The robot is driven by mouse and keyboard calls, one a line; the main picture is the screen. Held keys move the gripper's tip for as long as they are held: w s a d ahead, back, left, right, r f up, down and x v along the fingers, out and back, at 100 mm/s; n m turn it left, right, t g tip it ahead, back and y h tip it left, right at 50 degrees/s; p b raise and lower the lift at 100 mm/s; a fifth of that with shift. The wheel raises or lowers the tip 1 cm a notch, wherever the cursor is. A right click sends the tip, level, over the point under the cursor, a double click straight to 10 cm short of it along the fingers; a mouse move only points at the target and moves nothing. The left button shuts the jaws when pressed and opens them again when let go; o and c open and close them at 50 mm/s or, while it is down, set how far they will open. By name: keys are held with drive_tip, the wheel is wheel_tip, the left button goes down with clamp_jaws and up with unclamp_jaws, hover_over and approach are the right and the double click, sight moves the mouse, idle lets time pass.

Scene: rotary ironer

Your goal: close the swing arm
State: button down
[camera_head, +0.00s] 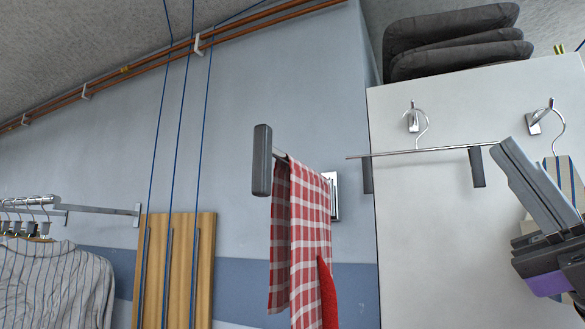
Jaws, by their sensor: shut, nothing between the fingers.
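A swing arm (262,160) sticks out from the blue-grey wall towards me, with a dark grey upright end plate. A red-and-white checked cloth (300,235) hangs over its rod. Its chrome wall bracket (335,196) shows partly behind the cloth. My gripper (507,152) is at the right edge, its grey fingers together and pointing up and left. It is apart from the swing arm, with a wide gap between them, and holds nothing.
A clip hanger (420,151) hangs from a hook on the white panel (415,235), between my gripper and the swing arm. Dark folded pads (455,45) lie on top. A striped shirt (50,280) hangs at left, near a slatted wooden board (178,270).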

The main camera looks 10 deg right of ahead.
drive_tip(key=a+r+n+t+h+p, duration=0.1)
drive_tip(key=a+r+n+t+h, duration=0.15)
drive_tip(key=a+r+h, duration=0.7)
drive_tip(key=m+t+h, duration=0.2)
drive_tip(key=t+h, duration=0.2)
drive_tip(key=h, duration=0.3)
approach(269, 177)
drive_tip(key=p+x, duration=0.4)
drive_tip(key=x, duration=0.2)
drive_tip(key=shift+w+a, duration=0.15)
drive_tip(key=shift+w, duration=0.05)
drive_tip(key=shift+a, duration=0.1)
